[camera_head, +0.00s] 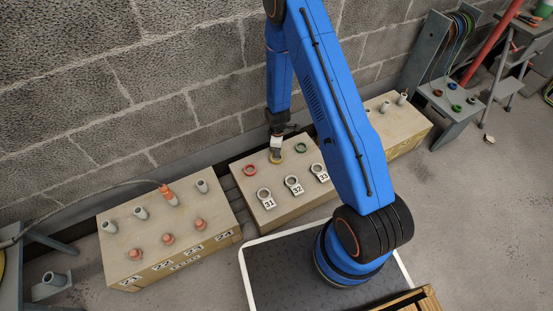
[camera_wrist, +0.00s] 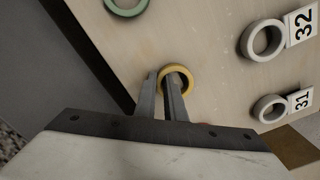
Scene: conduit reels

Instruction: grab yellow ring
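The yellow ring (camera_head: 276,158) lies on the top of the middle crate, right under my gripper (camera_head: 277,152). It also shows in the wrist view (camera_wrist: 190,78), where the fingertips of my gripper (camera_wrist: 160,76) reach it. One finger seems to pass into the ring's hole and the other stands just outside its left rim. The gap between the fingers is narrow, about as wide as the rim. Whether they press on the rim cannot be told. Part of the ring's near side is hidden by the fingers.
On the same crate (camera_head: 265,213) are a red ring (camera_head: 250,169), a green ring (camera_head: 303,148) and white rings tagged 31, 32 and 33 (camera_wrist: 262,40). A crate with grey and orange fittings (camera_head: 169,256) stands at the left, another crate (camera_head: 405,140) at the right. A block wall is behind.

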